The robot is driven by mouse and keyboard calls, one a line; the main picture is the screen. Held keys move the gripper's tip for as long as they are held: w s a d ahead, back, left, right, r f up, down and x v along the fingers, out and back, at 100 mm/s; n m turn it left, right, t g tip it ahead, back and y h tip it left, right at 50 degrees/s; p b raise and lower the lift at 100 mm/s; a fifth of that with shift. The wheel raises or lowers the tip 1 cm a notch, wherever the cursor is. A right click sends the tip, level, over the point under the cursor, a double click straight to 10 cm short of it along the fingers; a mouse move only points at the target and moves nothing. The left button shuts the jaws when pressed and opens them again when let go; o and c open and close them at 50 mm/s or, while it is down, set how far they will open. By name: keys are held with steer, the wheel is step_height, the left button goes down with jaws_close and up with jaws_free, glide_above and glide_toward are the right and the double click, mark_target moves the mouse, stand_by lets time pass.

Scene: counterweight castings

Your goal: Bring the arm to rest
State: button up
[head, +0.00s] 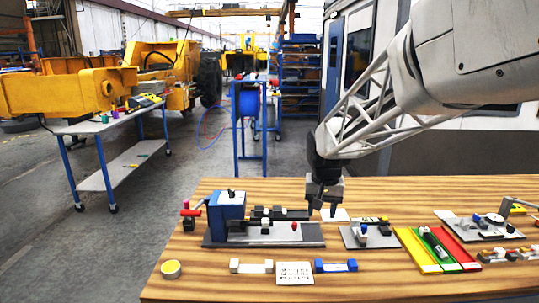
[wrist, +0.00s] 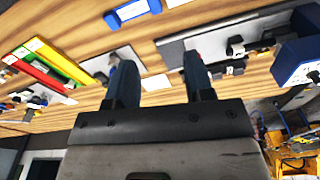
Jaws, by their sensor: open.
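My gripper (head: 322,210) hangs from the arm, which reaches in from the upper right of the head view, with its fingers pointing down over the wooden table (head: 370,283). In the wrist view, the two dark fingers of my gripper (wrist: 159,62) stand apart with nothing between them. In the head view the fingertips are between the blue fixture (head: 227,206) and a small grey plate (head: 350,240) with small parts. The exact height of the fingertips above the table is hard to tell. A white pad (head: 335,215) lies just behind them.
The blue fixture stands on a dark base plate (head: 290,236) at left. Yellow, green and red trays (head: 462,250) lie at right. A white-ended block (head: 251,266), a blue-ended block (head: 336,266), a printed card (head: 294,274) and a yellow round tin (head: 171,269) lie along the front.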

steer(key=s+d+n, duration=0.1)
steer(key=s+d, duration=0.1)
steer(key=s, duration=1.4)
steer(key=s+d+t, duration=0.1)
steer(key=s+d, duration=0.1)
steer(key=s, duration=1.4)
steer(key=shift+s+d+f+n+t, duration=0.3)
steer(key=shift+s+n, duration=0.05)
steer(key=shift+n, duration=0.05)
